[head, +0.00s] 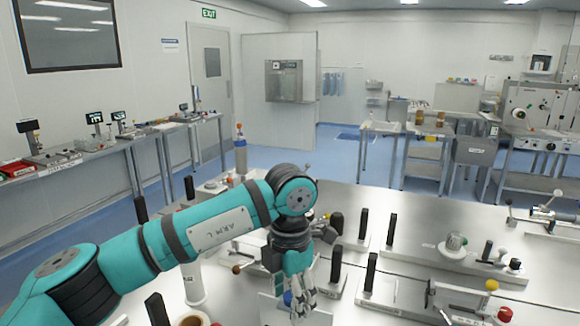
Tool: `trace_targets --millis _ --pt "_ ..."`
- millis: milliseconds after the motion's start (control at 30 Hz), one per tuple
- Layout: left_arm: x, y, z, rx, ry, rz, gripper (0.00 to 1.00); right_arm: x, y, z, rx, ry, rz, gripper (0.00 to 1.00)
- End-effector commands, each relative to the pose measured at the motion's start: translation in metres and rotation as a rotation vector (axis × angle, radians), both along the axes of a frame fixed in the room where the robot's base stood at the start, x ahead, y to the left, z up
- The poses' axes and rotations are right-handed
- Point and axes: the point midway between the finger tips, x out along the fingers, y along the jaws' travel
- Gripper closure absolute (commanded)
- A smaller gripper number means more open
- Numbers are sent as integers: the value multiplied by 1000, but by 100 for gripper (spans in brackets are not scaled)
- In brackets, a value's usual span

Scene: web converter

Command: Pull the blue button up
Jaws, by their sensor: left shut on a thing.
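The blue button (288,298) shows as a small blue patch low in the middle of the head view, on a fixture on the steel table. My left gripper (302,312) reaches down over it from the left, with its fingers pointing at the table. The fingers are shut on the blue button and hide most of it. How far the button stands up from its base cannot be seen. My right gripper is not in view.
The steel table (440,225) carries several fixtures with black upright handles (391,229). Bare table lies at the back right.

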Motion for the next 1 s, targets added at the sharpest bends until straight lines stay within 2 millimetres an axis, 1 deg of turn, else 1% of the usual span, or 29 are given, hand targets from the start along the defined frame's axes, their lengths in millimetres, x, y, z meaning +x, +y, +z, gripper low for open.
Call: trace_targets --millis 33,567,900,933,1000 --pt "1 -1 4 -4 -4 -2 75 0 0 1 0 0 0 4" --pt "0 -1 13 -6 -6 -3 75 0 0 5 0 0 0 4" --pt "0 -1 13 -5 -5 -3 75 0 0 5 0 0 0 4" --pt "0 -1 13 -5 -5 -3 43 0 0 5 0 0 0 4" --pt "0 -1 13 -5 -5 -2 34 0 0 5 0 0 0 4"
